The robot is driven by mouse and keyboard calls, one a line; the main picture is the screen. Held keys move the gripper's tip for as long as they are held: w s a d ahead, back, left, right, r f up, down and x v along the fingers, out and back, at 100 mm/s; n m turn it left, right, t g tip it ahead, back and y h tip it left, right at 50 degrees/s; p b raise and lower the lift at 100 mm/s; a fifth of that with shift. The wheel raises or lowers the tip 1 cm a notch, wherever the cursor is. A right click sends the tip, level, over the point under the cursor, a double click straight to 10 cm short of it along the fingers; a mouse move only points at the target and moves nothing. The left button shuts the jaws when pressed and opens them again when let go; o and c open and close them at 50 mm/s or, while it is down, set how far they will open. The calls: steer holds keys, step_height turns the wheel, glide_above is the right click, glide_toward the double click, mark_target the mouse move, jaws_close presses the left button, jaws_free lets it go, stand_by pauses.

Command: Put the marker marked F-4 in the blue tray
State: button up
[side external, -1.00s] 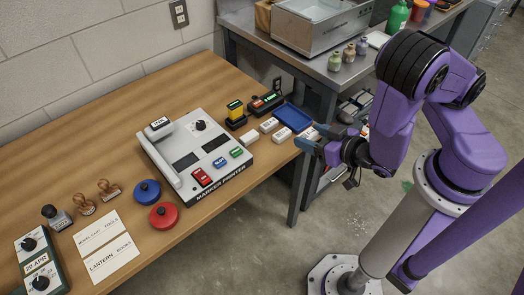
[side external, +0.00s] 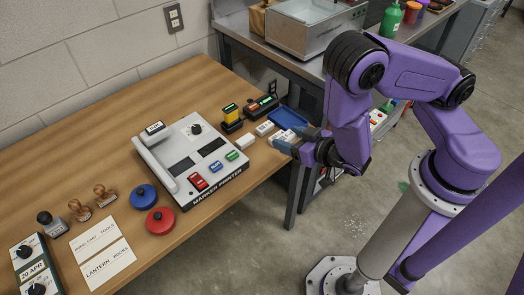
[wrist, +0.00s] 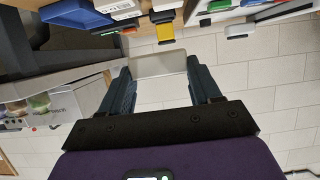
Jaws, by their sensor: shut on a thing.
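The blue tray (side external: 290,116) lies on the far right part of the wooden table; its blue side shows at the top left of the wrist view (wrist: 77,12). My gripper (side external: 282,147) is at the table's right edge, on the near side of the tray. In the wrist view my gripper (wrist: 160,76) is shut on a pale, flat-faced marker (wrist: 160,65) held between the two fingers. No lettering is readable on it, so I cannot tell whether it is F-4. A white marker (side external: 280,136) shows just beyond my fingertips in the side view.
Two more white markers (side external: 264,128) (side external: 245,142) lie left of my gripper. The marker printer (side external: 193,160) stands left of them. A yellow-and-black stamp (side external: 231,115) and a dark device (side external: 260,106) stand behind. A metal bench (side external: 310,75) adjoins the table.

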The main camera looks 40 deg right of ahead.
steer(key=x, duration=0.2)
steer(key=a+x, duration=0.1)
steer(key=x, duration=0.1)
steer(key=shift+f, duration=0.1)
glide_above(261, 159)
steer(key=f, duration=0.3)
steer(key=s+f, duration=0.1)
steer(key=shift+d+f, duration=0.4)
steer(key=f, duration=0.1)
steer(key=w+f, duration=0.1)
steer(key=shift+a+f, duration=0.15)
steer(key=shift+f, duration=0.7)
steer(key=shift+f, duration=0.1)
steer(key=o, duration=1)
steer(key=shift+o, duration=0.2)
steer(key=shift+a, duration=0.1)
